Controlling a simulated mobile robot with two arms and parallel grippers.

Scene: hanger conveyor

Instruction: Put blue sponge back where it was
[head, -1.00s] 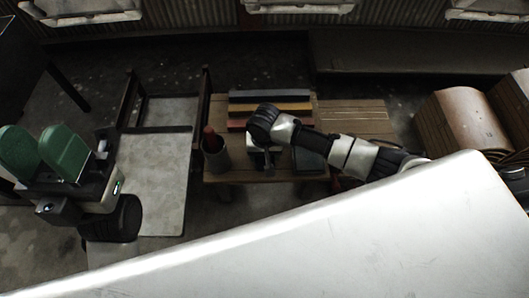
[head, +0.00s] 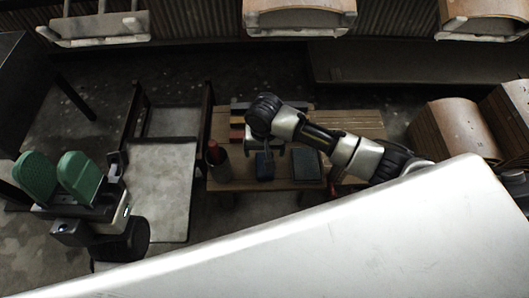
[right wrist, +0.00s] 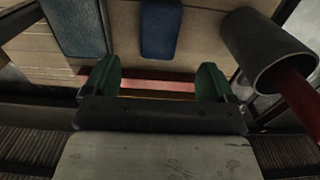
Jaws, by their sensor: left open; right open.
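The blue sponge (head: 264,166) lies on the wooden table (head: 350,118), between a dark cup and a dark grey-blue slab. It also shows in the right wrist view (right wrist: 161,28), lying flat at the top. My right gripper (right wrist: 158,82) is open and empty, its green fingers apart from the sponge. In the head view its fingers are mostly hidden behind my arm, above the table. My left gripper (head: 58,177) is open and empty at the far left, away from the table.
The cup (head: 221,170) holds a red object (head: 212,151). The slab (head: 307,164) lies right of the sponge. Coloured bars (head: 237,121) lie behind, partly hidden by my arm. Curved wooden chair-like pieces (head: 455,130) stand at right; others hang along the back.

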